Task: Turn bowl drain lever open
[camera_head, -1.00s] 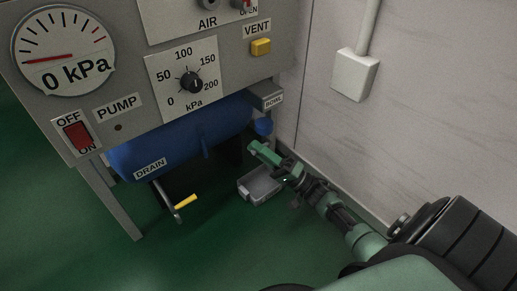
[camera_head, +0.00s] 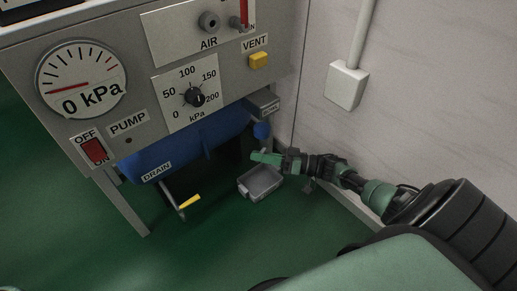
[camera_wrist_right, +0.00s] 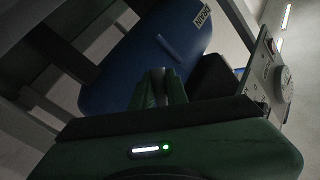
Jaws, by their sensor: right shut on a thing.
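The blue bowl (camera_head: 262,130) hangs under the right end of the panel, below the grey block labelled BOWL (camera_head: 264,105). My right gripper (camera_head: 262,157) is just below the bowl, its arm coming from the right. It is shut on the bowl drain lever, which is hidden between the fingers. In the right wrist view the closed fingers (camera_wrist_right: 161,86) point toward the blue tank (camera_wrist_right: 150,55). In the head view the tank (camera_head: 195,142) carries a DRAIN label and, below it, a separate yellow-handled lever (camera_head: 189,202). My left gripper is not in view.
A grey open tray (camera_head: 243,193) stands on the green floor below my right gripper. The white wall with a socket box (camera_head: 346,86) is close on the right. Panel legs stand at the left. A gauge (camera_head: 82,82) reads near 0 kPa.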

